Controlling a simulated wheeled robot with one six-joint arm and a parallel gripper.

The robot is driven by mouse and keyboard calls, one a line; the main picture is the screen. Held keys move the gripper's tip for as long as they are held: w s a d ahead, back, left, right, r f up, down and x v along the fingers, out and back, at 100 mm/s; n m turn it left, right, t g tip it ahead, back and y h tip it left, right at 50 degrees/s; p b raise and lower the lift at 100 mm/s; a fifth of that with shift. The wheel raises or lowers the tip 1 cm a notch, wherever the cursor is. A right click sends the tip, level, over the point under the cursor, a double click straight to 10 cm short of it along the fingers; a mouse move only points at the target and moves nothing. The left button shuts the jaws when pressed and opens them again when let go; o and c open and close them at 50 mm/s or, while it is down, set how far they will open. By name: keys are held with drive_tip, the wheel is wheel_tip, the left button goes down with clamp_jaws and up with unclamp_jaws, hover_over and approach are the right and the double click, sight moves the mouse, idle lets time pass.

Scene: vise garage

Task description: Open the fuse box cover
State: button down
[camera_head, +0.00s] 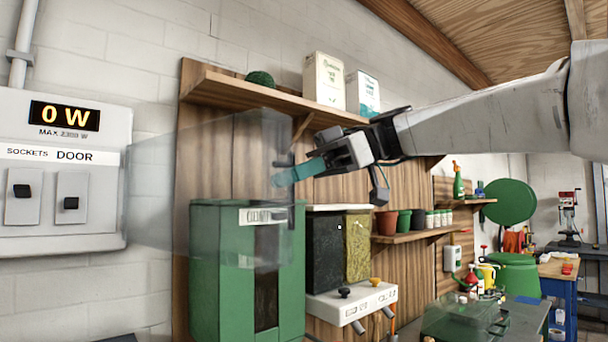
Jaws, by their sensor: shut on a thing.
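The fuse box (62,215) is a pale grey panel on the wall at the left, with a "0 W" display and two black switches under "SOCKETS" and "DOOR". Its clear cover (205,170) stands swung out to the right from the box's right edge, leaving the front and switches uncovered. My gripper (296,173), with teal fingertips, is shut on the cover at its far right edge, by a dark handle strip. The fingers partly hide the exact grip.
A green bin (206,312) stands below and behind the cover. A wooden shelf (228,90) with two cartons runs above. Pots on a lower shelf (412,236) and a cluttered workbench (520,320) are to the right.

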drive_tip(key=shift+r, duration=0.15)
drive_tip(key=c, duration=1.5)
unclamp_jaws()
drive_tip(key=shift+a, duration=0.15)
drive_tip(key=v, duration=0.8)
